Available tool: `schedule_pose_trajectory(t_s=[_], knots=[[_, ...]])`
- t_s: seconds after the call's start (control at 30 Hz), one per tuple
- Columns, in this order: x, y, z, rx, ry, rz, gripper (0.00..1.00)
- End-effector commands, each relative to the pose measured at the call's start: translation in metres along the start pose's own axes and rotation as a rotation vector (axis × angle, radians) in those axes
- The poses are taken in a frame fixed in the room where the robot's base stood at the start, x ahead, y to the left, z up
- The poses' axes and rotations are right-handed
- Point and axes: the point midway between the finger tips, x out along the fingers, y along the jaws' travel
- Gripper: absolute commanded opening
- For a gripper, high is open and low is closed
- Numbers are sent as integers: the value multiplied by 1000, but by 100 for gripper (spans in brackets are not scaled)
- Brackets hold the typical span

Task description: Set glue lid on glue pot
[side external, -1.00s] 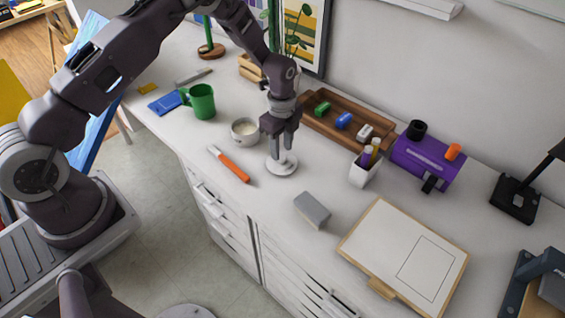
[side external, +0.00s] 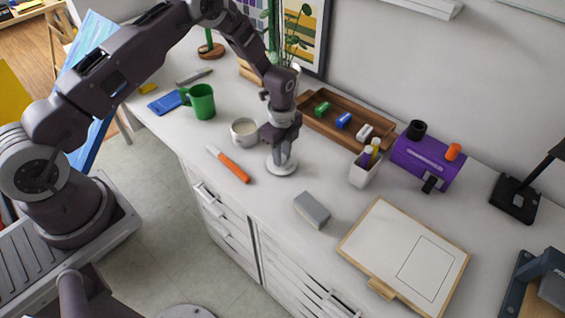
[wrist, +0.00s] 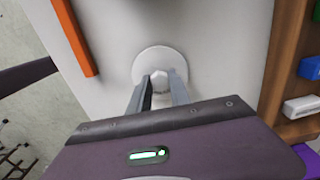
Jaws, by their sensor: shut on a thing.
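The glue lid (side external: 281,170) is a flat white disc with a small knob, low at the worktop between the handle of an orange tool and the wooden tray. My gripper (side external: 282,160) points down over it with its fingers shut on the knob. In the wrist view the lid (wrist: 148,62) shows beyond the fingertips (wrist: 160,80), which close on its knob. I cannot tell whether the lid still touches the worktop. The glue pot (side external: 244,132) is a small white round pot with pale contents, open at the top, standing just left of and behind my gripper.
An orange-handled tool (side external: 234,168) lies left of the lid. A wooden tray (side external: 375,146) with coloured blocks is behind right. A green mug (side external: 203,103) stands beyond the pot.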

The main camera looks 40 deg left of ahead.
Motion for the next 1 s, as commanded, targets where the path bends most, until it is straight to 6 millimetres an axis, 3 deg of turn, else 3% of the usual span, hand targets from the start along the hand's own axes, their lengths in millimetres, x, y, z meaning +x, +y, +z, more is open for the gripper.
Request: schedule_pose_trajectory(t_s=[0.07,1.0], knots=[[0,0,0,0,0,0,0],[-16,0,0,-1,0,0,0]])
